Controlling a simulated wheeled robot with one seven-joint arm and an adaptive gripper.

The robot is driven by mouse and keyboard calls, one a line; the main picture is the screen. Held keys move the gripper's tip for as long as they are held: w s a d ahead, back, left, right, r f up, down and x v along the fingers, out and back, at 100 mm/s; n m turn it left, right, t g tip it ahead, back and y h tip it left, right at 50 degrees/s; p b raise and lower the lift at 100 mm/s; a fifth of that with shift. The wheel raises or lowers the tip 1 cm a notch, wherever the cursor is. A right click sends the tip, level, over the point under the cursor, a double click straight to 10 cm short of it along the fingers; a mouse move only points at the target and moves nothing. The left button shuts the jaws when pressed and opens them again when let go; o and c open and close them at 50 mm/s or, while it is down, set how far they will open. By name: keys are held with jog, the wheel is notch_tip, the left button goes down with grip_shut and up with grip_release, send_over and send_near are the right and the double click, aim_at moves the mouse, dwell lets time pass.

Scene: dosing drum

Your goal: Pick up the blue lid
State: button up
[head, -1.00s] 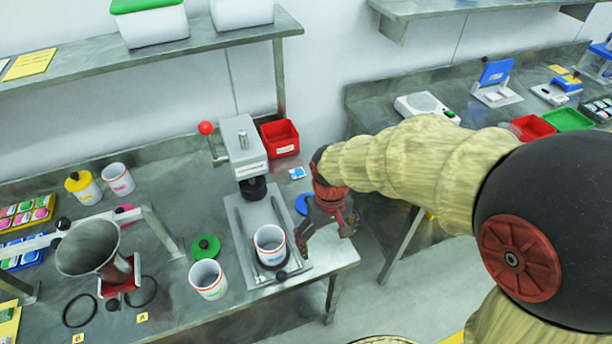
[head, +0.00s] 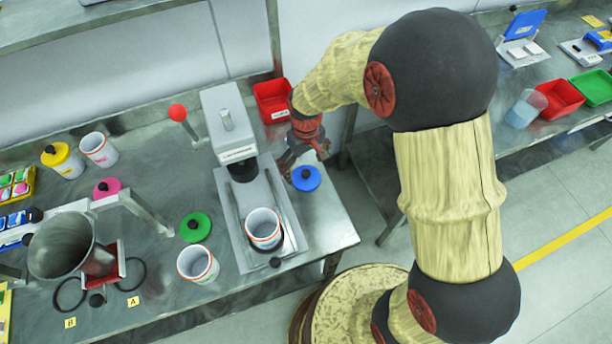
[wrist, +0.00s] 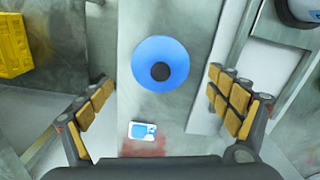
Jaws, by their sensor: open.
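The blue lid (head: 306,179) lies on the metal table near its right edge, to the right of the press. It is round with a dark knob in its middle. In the wrist view the blue lid (wrist: 160,64) lies flat, a little beyond the fingertips and between their lines. My gripper (head: 304,162) is just behind the lid in the head view, above the table. In the wrist view my gripper (wrist: 162,88) is open and empty, with its two padded fingers wide apart and not touching the lid.
The press (head: 230,130) with a white cup (head: 262,228) on its base stands left of the lid. A red bin (head: 272,100) is behind. A green lid (head: 195,227) and another cup (head: 198,264) are further left. A small blue-white card (wrist: 143,131) lies near the lid.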

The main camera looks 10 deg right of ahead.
aim_at(307, 173)
jog(key=f, duration=0.1)
jog(key=f+b, duration=0.1)
jog(key=f, duration=0.2)
jog(key=shift+s+f, duration=0.25)
jog(key=shift+f, duration=0.1)
jog(key=shift+r, duration=0.1)
jog(key=shift+c, duration=0.8)
jog(key=c, duration=0.7)
jog(key=shift+c, duration=0.4)
